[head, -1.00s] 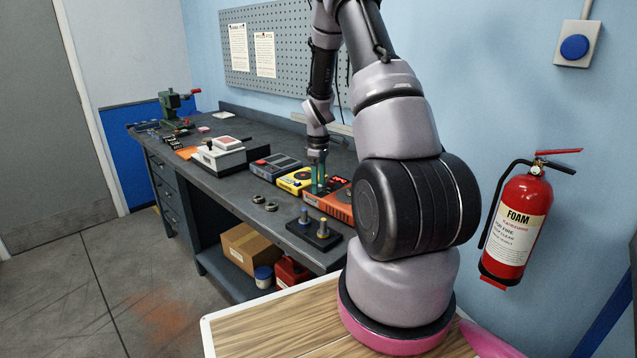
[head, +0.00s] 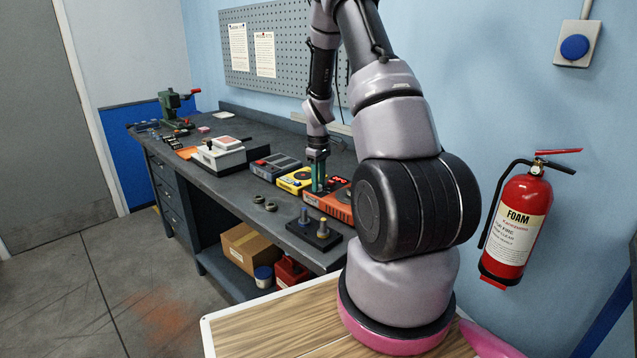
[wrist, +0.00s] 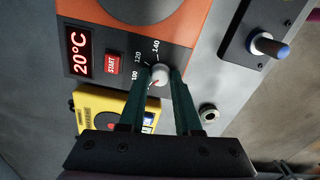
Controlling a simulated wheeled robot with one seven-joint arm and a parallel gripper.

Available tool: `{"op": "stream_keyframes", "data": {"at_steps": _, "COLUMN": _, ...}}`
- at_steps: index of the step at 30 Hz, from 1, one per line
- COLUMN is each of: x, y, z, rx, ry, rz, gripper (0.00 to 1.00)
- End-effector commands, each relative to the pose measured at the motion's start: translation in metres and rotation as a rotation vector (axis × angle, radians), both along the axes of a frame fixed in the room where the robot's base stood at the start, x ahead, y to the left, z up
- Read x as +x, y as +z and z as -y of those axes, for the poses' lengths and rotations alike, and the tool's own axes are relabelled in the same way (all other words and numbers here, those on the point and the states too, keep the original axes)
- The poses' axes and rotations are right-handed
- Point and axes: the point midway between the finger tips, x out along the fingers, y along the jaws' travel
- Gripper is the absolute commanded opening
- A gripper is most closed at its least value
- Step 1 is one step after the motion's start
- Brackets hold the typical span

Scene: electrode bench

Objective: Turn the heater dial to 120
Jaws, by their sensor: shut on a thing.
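The heater is an orange box with a dark front panel; it shows in the head view (head: 340,207) and in the wrist view (wrist: 186,22). Its red display (wrist: 79,53) reads 20°C. The small pale dial (wrist: 160,73) sits beside printed marks 100, 120 and 140. A small red mark on the dial is on the side toward 100; its exact setting is hard to read. My gripper (wrist: 160,79) has its two green fingers shut on the dial, one on each side. In the head view my gripper (head: 318,187) reaches down at the heater's front, hiding the dial.
A red START button (wrist: 113,63) is near the dial. A yellow device (head: 295,180) stands close beside the heater. A black stand with two posts (head: 314,233) and small round fittings (head: 264,203) lie on the bench nearby. A white-topped device (head: 220,155) is farther left.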

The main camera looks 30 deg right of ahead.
Motion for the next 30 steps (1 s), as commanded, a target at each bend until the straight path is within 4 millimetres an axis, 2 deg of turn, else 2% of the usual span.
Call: {"op": "stream_keyframes", "data": {"at_steps": 30, "x": 0.0007, "y": 0.0003, "z": 0.0000, "rx": 0.000, "ry": -0.959, "rz": 0.003, "gripper": 0.00}}
